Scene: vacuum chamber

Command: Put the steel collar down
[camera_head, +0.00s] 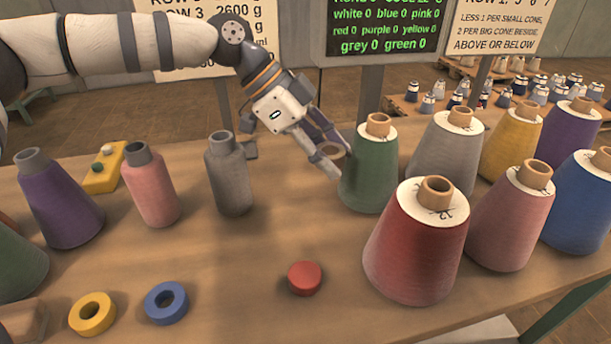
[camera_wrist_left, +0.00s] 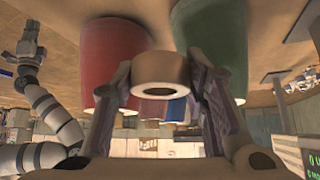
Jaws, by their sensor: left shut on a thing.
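My left gripper (camera_head: 328,152) comes in from the upper left, beside the green cone (camera_head: 374,168). It is shut on a ring, the steel collar (camera_wrist_left: 160,72), which looks tan-brown with a dark round hole. In the wrist view the collar sits between both fingers, in front of the red cone (camera_wrist_left: 110,55) and the green cone. In the head view the fingers partly hide the collar, and it appears above the table. My right gripper (camera_wrist_left: 27,45) shows small at the left of the wrist view. Its fingers are too small to judge.
Purple (camera_head: 60,200), pink (camera_head: 151,185) and grey (camera_head: 229,175) spools stand on the left table. Several big cones crowd the right. A red disc (camera_head: 305,278), a blue ring (camera_head: 166,302) and a yellow ring (camera_head: 92,313) lie in front. The table middle (camera_head: 270,235) is bare.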

